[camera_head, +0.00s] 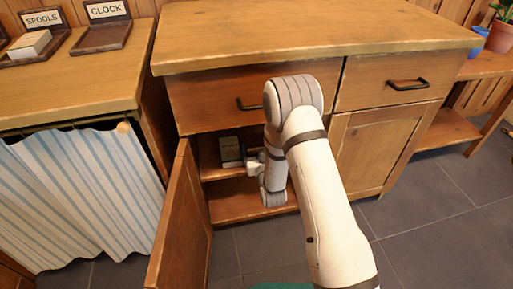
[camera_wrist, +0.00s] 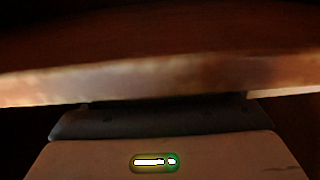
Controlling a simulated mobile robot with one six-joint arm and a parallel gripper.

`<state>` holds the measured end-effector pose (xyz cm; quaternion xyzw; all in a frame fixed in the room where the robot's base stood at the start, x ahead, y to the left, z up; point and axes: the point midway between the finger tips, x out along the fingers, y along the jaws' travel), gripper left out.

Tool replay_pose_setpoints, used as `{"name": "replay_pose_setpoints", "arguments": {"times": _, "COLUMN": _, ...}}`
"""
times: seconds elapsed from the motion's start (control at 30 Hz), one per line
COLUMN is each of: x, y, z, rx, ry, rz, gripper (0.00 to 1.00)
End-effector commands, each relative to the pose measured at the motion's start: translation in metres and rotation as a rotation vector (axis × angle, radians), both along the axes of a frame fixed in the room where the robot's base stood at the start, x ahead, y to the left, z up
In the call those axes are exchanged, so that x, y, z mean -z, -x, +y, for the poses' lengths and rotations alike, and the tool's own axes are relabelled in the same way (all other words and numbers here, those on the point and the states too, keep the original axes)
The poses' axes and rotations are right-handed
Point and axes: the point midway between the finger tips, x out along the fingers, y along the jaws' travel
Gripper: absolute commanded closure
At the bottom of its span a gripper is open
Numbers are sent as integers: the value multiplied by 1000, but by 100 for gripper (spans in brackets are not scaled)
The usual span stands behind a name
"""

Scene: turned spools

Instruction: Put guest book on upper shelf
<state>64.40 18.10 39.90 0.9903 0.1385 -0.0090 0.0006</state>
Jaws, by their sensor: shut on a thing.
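The guest book (camera_head: 231,150), a small dark grey-green block with a pale edge, is upright inside the open left compartment of the wooden cabinet. My gripper (camera_head: 247,158) is shut on its right side; the fingertips are small and partly hidden by my own arm. The upper shelf (camera_head: 213,173) shows as a board just below the book. I cannot tell whether the book touches it. The wrist view is dark and shows a blurred wooden band close ahead; the book cannot be made out there.
The cabinet door (camera_head: 182,225) stands open at the left. The cabinet floor (camera_head: 240,203) below the shelf looks bare where visible. Drawers (camera_head: 215,100) are above the opening. A striped curtain (camera_head: 80,195) hangs at the left. My arm hides the opening's right part.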

Motion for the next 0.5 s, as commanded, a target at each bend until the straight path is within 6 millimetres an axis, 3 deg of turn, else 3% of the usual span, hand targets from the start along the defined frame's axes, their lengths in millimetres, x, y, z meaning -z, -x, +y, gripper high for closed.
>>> {"name": "replay_pose_setpoints", "arguments": {"times": 0.13, "x": 3, "y": 0, "z": 0, "rx": 0, "ry": 0, "rz": -1, "gripper": 52}}
{"name": "replay_pose_setpoints", "arguments": {"times": 0.17, "x": 2, "y": 0, "z": 0, "rx": -1, "ry": -1, "rz": -2, "gripper": 17}}
{"name": "replay_pose_setpoints", "arguments": {"times": 0.37, "x": 2, "y": 0, "z": 1, "rx": -1, "ry": 0, "rz": -1, "gripper": 0}}
{"name": "replay_pose_setpoints", "arguments": {"times": 0.5, "x": 3, "y": 0, "z": 1, "rx": -1, "ry": 0, "rz": -1, "gripper": 0}}
